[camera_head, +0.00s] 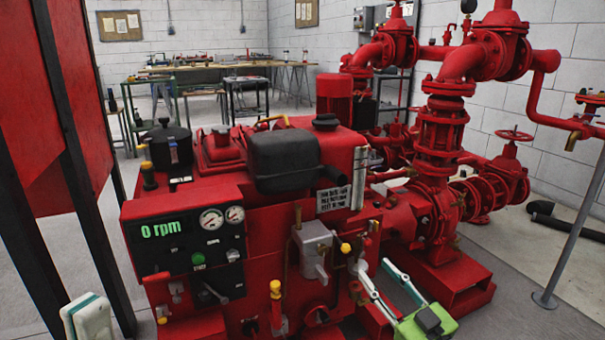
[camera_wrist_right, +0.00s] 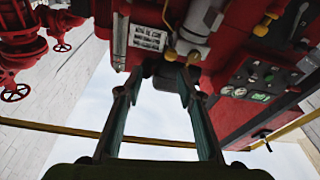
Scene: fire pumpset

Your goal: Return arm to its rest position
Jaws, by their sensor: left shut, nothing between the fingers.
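My right gripper (camera_head: 375,268) reaches up from the bottom right of the head view, with pale fingers and a green body. In the right wrist view its two dark fingers (camera_wrist_right: 160,78) stand apart with nothing held between them. They point at the red machine's front, near a grey valve body (camera_wrist_right: 200,22); I cannot tell if they touch anything.
The control panel (camera_head: 190,235) reads 0 rpm. Yellow-knobbed levers (camera_head: 276,290) and a grey valve block (camera_head: 315,245) stick out near my right gripper. Red pipework (camera_head: 440,150) stands at the right, and dark posts (camera_head: 80,190) at the left. Workbenches (camera_head: 200,72) stand far back.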

